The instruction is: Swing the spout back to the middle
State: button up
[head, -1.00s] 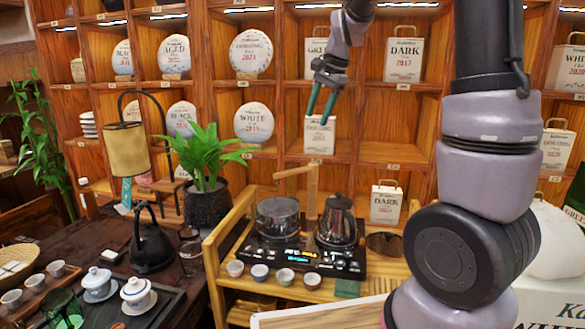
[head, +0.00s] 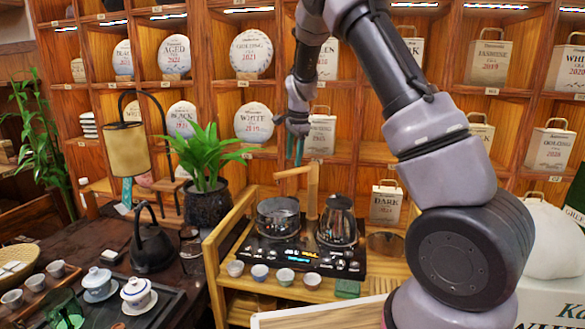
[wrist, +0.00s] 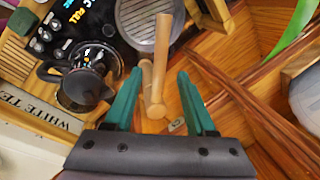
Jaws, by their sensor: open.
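The wooden spout (head: 294,171) is a light bar on top of an upright wooden post (head: 312,194) between the round pot and the kettle. It points left, over the round glass-sided pot (head: 278,217). In the wrist view the spout (wrist: 163,45) reaches up the picture over the pot's grille-like top (wrist: 140,18). My gripper (head: 295,153) is open and empty, just above the spout. In the wrist view its teal fingers (wrist: 159,77) lie on either side of the spout, seen from above. I cannot tell any contact.
The dark kettle (head: 337,222) stands right of the post, on a black panel with a lit display (head: 300,256). Several small cups (head: 285,275) line its front edge. A potted plant (head: 207,190) is at left. Shelves with tea cakes rise close behind.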

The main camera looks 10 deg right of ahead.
aim_at(293, 170)
jog(key=shift+w+a+f, duration=0.1)
jog(key=shift+w+f, duration=0.15)
jog(key=shift+f, duration=0.9)
jog(key=shift+w+a+f, duration=0.1)
jog(key=shift+w+f, duration=0.1)
jog(key=shift+f, duration=0.9)
jog(key=shift+c, duration=0.3)
grip_shut()
